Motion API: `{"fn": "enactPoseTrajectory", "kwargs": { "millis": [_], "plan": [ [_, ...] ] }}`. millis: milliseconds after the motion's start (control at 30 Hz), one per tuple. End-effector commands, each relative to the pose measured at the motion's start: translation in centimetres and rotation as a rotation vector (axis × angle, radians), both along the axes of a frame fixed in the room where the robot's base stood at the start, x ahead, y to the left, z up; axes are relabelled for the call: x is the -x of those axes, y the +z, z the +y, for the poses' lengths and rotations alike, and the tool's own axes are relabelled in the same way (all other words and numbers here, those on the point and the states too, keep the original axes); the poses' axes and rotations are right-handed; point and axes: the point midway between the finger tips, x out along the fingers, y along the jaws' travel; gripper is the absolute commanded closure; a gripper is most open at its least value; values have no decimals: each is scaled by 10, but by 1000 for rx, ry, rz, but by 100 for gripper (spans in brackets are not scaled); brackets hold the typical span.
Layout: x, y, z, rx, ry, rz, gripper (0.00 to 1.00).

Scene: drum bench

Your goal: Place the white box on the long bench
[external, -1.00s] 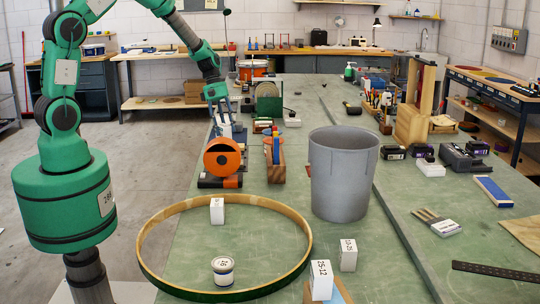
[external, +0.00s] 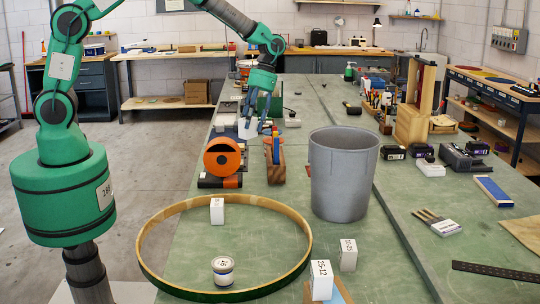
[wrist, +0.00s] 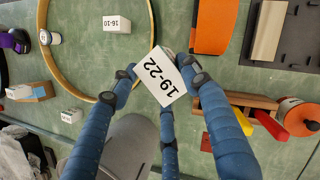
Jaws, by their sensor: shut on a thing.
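My gripper (external: 256,118) is shut on a white box (wrist: 160,80) marked 19-22. In the wrist view the blue fingers close around the box from several sides. The box also shows in the external view (external: 247,128), below my fingers and tilted. It is held above the green-topped bench (external: 275,215), beyond the orange reel (external: 222,158). Other white boxes stand on this bench: one inside the wooden hoop (external: 217,211) and two near the front, (external: 320,281) and (external: 348,255).
A wooden hoop (external: 301,222) encircles a small tin (external: 223,271). A tall grey bin (external: 340,180) stands right of a wooden tool holder (external: 275,170). Wooden shelving (external: 165,102) and a wooden-topped bench (external: 335,51) line the back wall. Bare green surface shows between the hoop and bin.

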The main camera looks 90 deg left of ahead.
Motion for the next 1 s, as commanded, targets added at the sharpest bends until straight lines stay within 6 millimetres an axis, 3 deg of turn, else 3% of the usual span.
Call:
{"fn": "enactPoseTrajectory", "kwargs": {
  "millis": [33,300,600,800,1000],
  "plan": [
    [-6,-12,-16,1,-50,2,87],
    [-32,-59,-87,1,-297,2,87],
    [-50,-111,-170,0,-563,1,87],
    [-55,-134,-209,0,-689,0,87],
    [-57,-145,-230,0,-753,0,87]
  ]
}}
